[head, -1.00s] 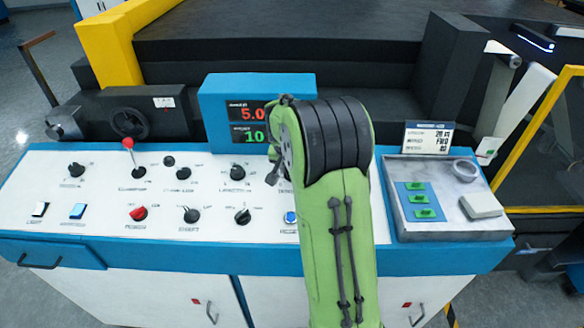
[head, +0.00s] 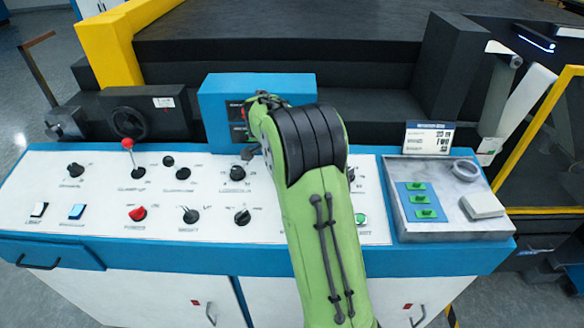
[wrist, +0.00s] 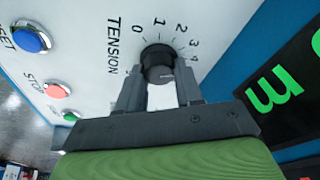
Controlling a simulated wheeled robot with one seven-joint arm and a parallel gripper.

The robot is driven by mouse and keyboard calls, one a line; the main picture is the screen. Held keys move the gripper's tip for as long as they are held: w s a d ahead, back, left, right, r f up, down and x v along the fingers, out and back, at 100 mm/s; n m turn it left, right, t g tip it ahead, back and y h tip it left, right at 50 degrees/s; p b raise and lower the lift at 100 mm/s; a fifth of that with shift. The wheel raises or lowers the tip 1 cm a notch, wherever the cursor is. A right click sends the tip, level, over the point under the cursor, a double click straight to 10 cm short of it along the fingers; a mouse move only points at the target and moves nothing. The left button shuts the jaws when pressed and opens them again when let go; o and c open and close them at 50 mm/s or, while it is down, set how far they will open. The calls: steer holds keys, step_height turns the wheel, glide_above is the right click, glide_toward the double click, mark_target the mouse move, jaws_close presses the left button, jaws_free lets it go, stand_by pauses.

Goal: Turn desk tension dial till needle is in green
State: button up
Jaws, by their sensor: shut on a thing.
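In the wrist view, the black tension dial (wrist: 158,62) sits on the white panel beside the word TENSION, with scale numbers from 0 to 4 around it. My gripper (wrist: 160,82) is shut on the dial, one finger on each side. The dial's pointer cannot be made out. In the head view, my green arm hides the dial and the gripper. The digital display (head: 240,118) on the blue housing is mostly covered by my arm. No needle or green zone shows clearly in either view.
In the wrist view, a blue reset button (wrist: 31,39), a red stop button (wrist: 57,91) and a green-lettered display (wrist: 285,90) lie close by. Other knobs and a red-tipped lever (head: 128,146) fill the panel's left. A grey tray (head: 450,226) lies at right.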

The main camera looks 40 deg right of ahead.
steer(key=shift+f+m, duration=0.1)
steer(key=shift+m, duration=0.4)
stand_by(0.3)
steer(key=o, duration=1)
steer(key=shift+s+a, duration=0.1)
steer(key=shift+o, duration=0.2)
steer(key=w+p+v, duration=0.1)
steer(key=p+v, duration=0.3)
steer(key=v, duration=1.1)
steer(key=shift+r+p, duration=0.3)
steer(key=shift+r, duration=0.15)
steer(key=shift+s, duration=0.1)
